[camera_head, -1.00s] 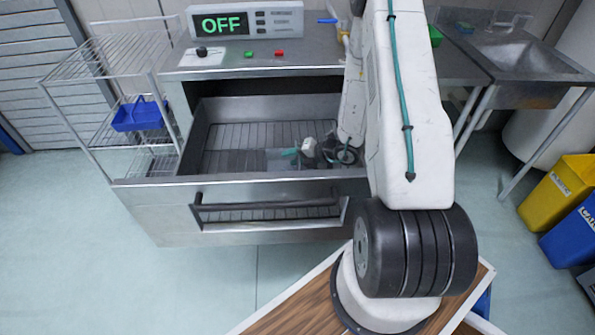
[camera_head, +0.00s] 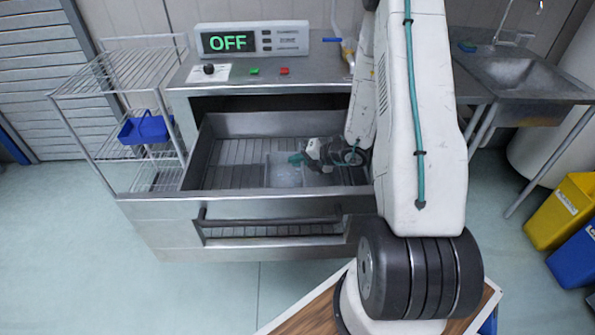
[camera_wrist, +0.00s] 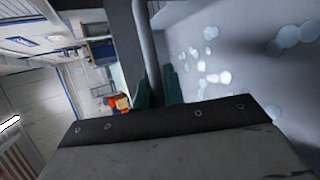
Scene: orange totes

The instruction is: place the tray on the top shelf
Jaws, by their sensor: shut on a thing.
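The tray (camera_head: 285,176) is a pale, see-through shallow piece inside the open metal drawer. My gripper (camera_head: 297,159) is over the drawer at the tray's far right side, its green fingers shut on the tray's edge. In the wrist view the green fingertips (camera_wrist: 160,88) close around a grey rim, beside a grey surface (camera_wrist: 235,60) with pale round spots. I cannot tell whether the tray touches the drawer floor. The top shelf (camera_head: 115,72) of the wire rack at the left is empty.
The metal drawer (camera_head: 235,208) stands pulled out, with its walls around the gripper. A blue basket (camera_head: 146,129) sits on the rack's middle shelf. A display reading OFF (camera_head: 252,40) stands on the counter. A sink (camera_head: 515,75) and yellow bin (camera_head: 565,212) are at the right.

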